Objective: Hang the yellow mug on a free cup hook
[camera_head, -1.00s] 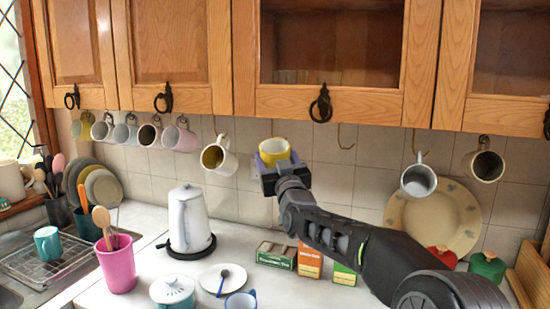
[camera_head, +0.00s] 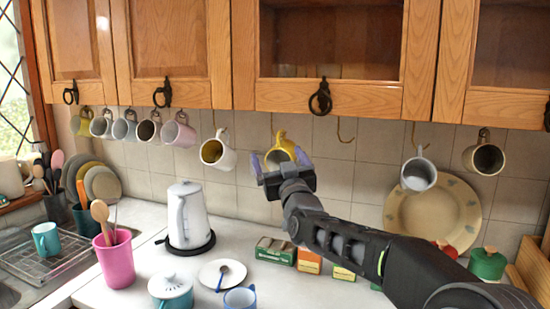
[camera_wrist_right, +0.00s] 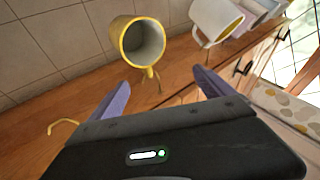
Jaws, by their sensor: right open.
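The yellow mug (camera_head: 281,150) is under the wall cabinet, tilted with its mouth outward and its handle up at a cup hook. In the right wrist view, the yellow mug (camera_wrist_right: 126,48) has its handle beside a hook tip and appears to hang from it. My right gripper (camera_head: 280,162) is open, its purple fingers spread and empty just in front of and below the mug. In the right wrist view, clear space shows between my right gripper (camera_wrist_right: 160,80) and the mug. A bare cup hook (camera_head: 346,130) is to the right. My left gripper is not in view.
A white mug (camera_head: 218,152) hangs close on the left, with several more beyond. A grey-white mug (camera_head: 419,175) and a dark-mouthed mug (camera_head: 484,159) hang to the right. A kettle (camera_head: 188,217) and small boxes (camera_head: 275,252) stand on the counter below.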

